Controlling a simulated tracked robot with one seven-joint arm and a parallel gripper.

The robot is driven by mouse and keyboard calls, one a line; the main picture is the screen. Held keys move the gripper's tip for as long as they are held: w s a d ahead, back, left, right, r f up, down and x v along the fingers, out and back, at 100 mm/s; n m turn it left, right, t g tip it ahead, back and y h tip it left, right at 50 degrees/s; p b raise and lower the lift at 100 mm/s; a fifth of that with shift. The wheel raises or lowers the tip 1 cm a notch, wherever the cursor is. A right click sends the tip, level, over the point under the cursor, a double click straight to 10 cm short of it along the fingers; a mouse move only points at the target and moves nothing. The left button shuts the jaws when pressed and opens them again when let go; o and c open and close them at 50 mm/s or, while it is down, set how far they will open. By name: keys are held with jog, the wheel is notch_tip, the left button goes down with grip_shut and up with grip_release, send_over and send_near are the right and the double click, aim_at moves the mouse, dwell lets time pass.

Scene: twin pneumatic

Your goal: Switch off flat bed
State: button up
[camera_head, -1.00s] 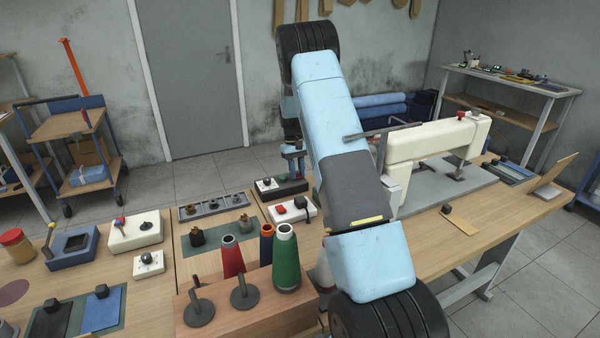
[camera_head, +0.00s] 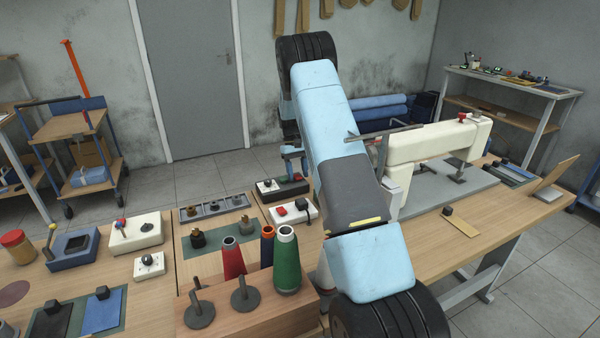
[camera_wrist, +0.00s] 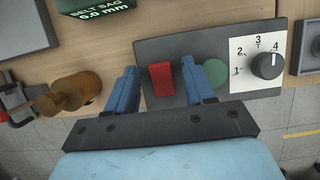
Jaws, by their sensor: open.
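A dark control box (camera_head: 283,192) stands at the back of the bench. In the wrist view, the box (camera_wrist: 205,50) carries a red rocker switch (camera_wrist: 161,80), a green round button (camera_wrist: 214,72) and a black dial (camera_wrist: 266,66) on a white plate marked 1 to 4, its pointer near 4. My gripper (camera_wrist: 159,68) is open above the box, its blue fingers on either side of the red switch. The right finger lies between red and green. Contact cannot be told. The cream sewing machine (camera_head: 432,144) with its grey flat bed (camera_head: 425,192) stands to the right.
A white box (camera_head: 291,214) with a red button is just in front. Thread cones (camera_head: 286,262) stand nearer. In the wrist view, a brown knob (camera_wrist: 72,93) lies left, and a "BELT SAG 6.0 mm" display (camera_wrist: 95,8) sits above.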

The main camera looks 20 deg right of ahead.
jog(key=shift+r, duration=0.15)
jog(key=v, duration=1.3)
jog(key=shift+w+r, duration=0.15)
jog(key=shift+r, duration=0.05)
